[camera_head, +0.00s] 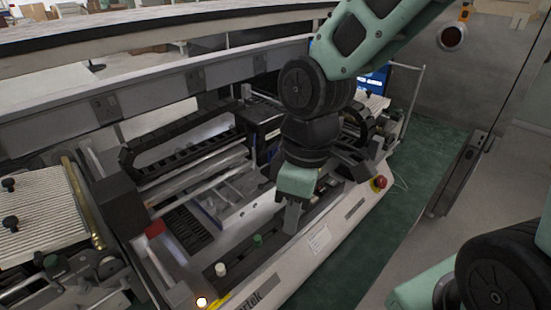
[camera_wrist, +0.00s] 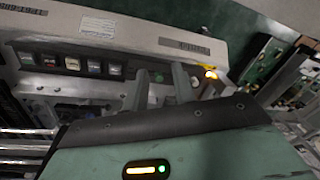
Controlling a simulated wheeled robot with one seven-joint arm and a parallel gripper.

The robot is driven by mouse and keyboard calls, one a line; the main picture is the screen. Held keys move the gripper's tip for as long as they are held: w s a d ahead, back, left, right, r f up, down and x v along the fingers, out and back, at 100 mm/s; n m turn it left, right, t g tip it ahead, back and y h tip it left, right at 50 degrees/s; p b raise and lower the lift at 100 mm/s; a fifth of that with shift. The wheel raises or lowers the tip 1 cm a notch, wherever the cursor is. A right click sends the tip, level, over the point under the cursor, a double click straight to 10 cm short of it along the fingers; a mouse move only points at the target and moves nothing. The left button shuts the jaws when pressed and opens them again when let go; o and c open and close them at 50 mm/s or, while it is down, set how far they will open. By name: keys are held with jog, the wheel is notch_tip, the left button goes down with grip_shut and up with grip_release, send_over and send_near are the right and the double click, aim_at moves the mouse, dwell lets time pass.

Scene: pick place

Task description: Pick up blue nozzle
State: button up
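I cannot make out a blue nozzle for certain in either view. My gripper (camera_head: 292,217) points down over the front strip of the machine (camera_head: 318,240) in the head view. In the wrist view the two grey fingers of my gripper (camera_wrist: 161,86) stand apart with a gap between them, and nothing shows held there. The fingers and the green gripper body hide part of the machine below. A green knob (camera_head: 258,239) and a white knob (camera_head: 220,269) stand on the front strip, left of my gripper.
A red button (camera_head: 379,182) sits at the machine's right end. A red block (camera_head: 155,229) and a glowing lamp (camera_head: 201,302) are at its left. A black cable chain (camera_head: 185,140) lies behind. Green floor (camera_head: 425,160) is open at the right.

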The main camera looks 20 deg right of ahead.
jog(key=w+d+r+n+t+y+p, duration=0.35)
jog(key=w+d+r+p, duration=0.45)
jog(key=w+d+r, duration=0.5)
jog(key=shift+g+y, duration=0.35)
jog(key=x, duration=1.2)
jog(key=w+x, duration=0.1)
jog(key=x, duration=0.5)
jog(key=shift+d+p, duration=0.1)
jog(key=shift+p, duration=0.2)
jog(key=shift+f, duration=0.35)
grip_shut()
